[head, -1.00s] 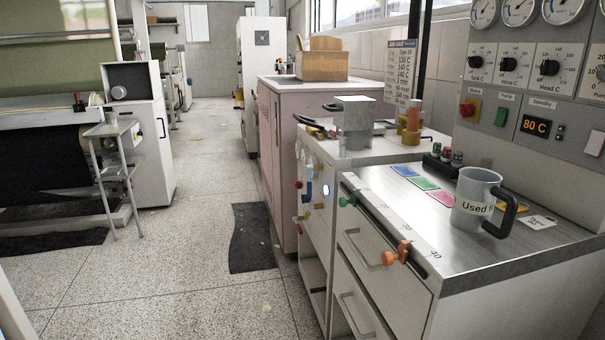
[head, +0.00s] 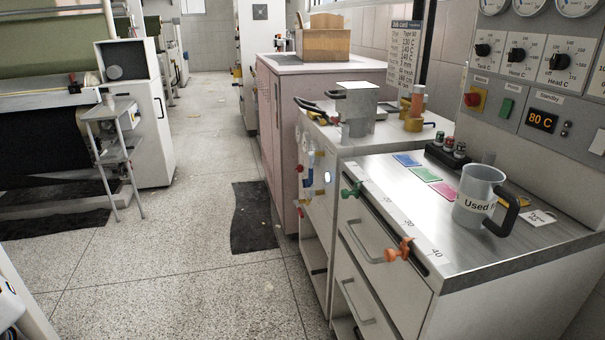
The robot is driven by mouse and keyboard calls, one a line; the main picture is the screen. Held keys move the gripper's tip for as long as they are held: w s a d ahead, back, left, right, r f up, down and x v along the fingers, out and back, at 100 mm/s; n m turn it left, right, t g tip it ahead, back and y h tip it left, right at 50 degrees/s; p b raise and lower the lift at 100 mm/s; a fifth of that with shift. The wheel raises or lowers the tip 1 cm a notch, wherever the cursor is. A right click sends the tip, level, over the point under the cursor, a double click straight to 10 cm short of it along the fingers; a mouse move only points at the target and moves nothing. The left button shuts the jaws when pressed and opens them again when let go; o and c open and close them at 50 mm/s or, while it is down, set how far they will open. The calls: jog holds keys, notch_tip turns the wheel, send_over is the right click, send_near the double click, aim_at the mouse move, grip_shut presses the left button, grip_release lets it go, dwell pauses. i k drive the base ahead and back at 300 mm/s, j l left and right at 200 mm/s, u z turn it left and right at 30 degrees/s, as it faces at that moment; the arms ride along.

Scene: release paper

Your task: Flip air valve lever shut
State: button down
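A cluster of small valves and pipe fittings (head: 309,178) sits on the left side face of the white cabinet, with blue, yellow and red parts. A yellow piece (head: 318,154) shows at its upper right and red pieces at its left edge. The parts are small and seen at a steep angle, so I cannot tell which is the air valve lever or how it is turned. My gripper is not in view.
The steel counter (head: 420,262) holds a grey mug (head: 474,187) marked "Used". A pink cabinet (head: 283,140) stands behind. Open floor (head: 180,270) with a dark mat (head: 253,215) lies to the left.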

aim_at(311, 155)
jog(key=i+j+z, duration=0.1)
jog(key=i+j, duration=0.65)
jog(key=i, duration=0.25)
jog(key=i+j, duration=0.8)
jog(key=i, duration=0.15)
jog(key=i+l+z, duration=0.05)
